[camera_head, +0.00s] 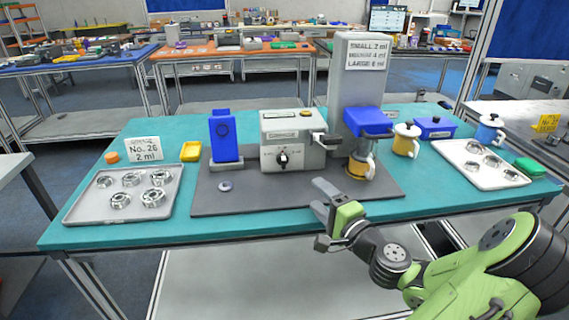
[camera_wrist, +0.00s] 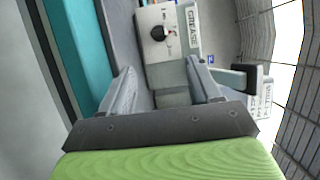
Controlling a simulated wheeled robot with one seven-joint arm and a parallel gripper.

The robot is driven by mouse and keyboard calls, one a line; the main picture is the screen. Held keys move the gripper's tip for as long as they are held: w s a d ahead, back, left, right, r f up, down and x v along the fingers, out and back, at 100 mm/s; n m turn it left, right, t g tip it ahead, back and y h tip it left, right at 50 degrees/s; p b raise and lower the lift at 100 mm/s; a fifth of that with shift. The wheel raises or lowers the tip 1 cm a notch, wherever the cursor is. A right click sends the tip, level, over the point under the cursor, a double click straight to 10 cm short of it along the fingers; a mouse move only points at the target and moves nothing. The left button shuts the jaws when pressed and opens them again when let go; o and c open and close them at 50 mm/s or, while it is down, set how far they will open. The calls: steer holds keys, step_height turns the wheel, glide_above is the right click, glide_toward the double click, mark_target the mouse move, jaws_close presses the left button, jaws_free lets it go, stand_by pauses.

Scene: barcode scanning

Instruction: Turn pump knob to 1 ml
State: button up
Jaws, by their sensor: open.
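The pump is a light grey box (camera_head: 305,128) on a dark grey mat in the middle of the table. Its black knob (camera_head: 283,158) sits on a white dial on the front face. In the wrist view the knob (camera_wrist: 157,33) shows beyond and between my fingers, apart from them. The dial's marks are too small to read. My gripper (camera_head: 322,215) is open and empty, in front of the mat's front edge, right of the knob and lower in the picture. Its fingers also show in the wrist view (camera_wrist: 163,85).
A blue scanner-like stand (camera_head: 225,138) is left of the pump. Metal-part trays stand left (camera_head: 92,207) and right (camera_head: 500,181). A sign (camera_head: 144,149) reads "No. 26 2 ml".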

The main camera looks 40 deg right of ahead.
mark_target(285, 165)
steer(key=p+x, duration=0.3)
steer(key=x, duration=1.2)
steer(key=shift+w+f, duration=0.15)
steer(key=shift+f, duration=0.05)
steer(key=shift+c, duration=0.3)
steer(key=c, duration=0.9)
